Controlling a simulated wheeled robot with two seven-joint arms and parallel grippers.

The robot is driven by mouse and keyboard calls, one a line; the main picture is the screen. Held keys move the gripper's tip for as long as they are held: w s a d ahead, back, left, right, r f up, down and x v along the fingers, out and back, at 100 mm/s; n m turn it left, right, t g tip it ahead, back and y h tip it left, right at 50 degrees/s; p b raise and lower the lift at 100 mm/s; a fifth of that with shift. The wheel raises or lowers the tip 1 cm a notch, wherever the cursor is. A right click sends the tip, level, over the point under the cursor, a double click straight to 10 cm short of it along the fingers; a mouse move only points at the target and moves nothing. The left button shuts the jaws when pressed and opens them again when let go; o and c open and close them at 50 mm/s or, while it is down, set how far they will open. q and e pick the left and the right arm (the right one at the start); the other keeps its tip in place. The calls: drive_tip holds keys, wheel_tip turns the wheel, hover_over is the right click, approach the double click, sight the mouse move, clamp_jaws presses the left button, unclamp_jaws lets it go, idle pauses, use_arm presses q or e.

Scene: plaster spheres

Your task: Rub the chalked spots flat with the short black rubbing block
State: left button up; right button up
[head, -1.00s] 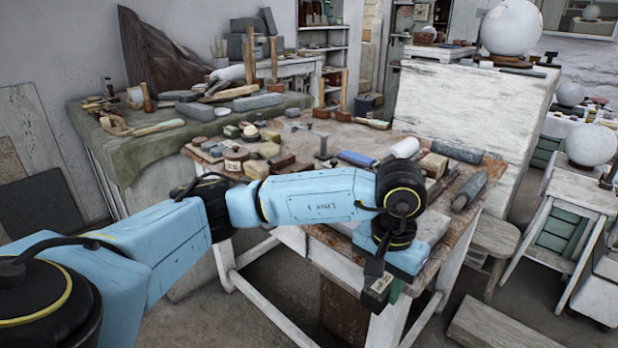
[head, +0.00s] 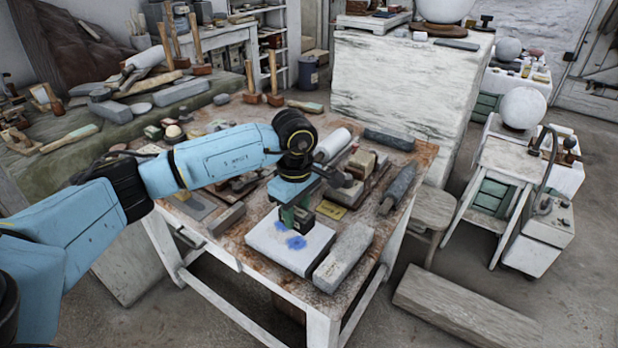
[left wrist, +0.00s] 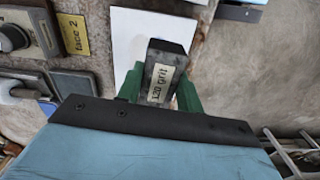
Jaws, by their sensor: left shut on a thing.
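My left gripper (head: 294,216) is shut on a short black block (left wrist: 165,68) with a label reading "120 grit". The green fingers hold it from both sides in the left wrist view. In the head view the gripper is over the back part of a white slab (head: 262,236) on the worktable. The slab also shows behind the block in the left wrist view (left wrist: 130,35). Blue chalk spots (head: 296,242) mark the slab's top, just in front of the gripper. I cannot tell whether the block touches the slab. My right gripper is out of view.
A grey stone block (head: 343,257) lies against the slab's right side. Wooden-handled tools and stones crowd the table's back and left. The table's front edge is close to the slab.

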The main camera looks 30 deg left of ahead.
use_arm(q)
drive_tip(key=shift+w+a+r+n, duration=0.15)
drive_tip(key=shift+w+a+n, duration=0.05)
drive_tip(key=shift+n, duration=0.1)
drive_tip(key=shift+s+f+b, duration=0.15)
drive_tip(key=shift+f+b, duration=0.55)
drive_tip(key=shift+f, duration=0.25)
drive_tip(key=shift+f+b, duration=0.9)
drive_tip(key=shift+f, duration=0.6)
drive_tip(key=shift+f+b, duration=0.8)
drive_tip(key=shift+f, duration=0.25)
drive_tip(key=shift+f, duration=0.2)
drive_tip(key=shift+d, duration=0.15)
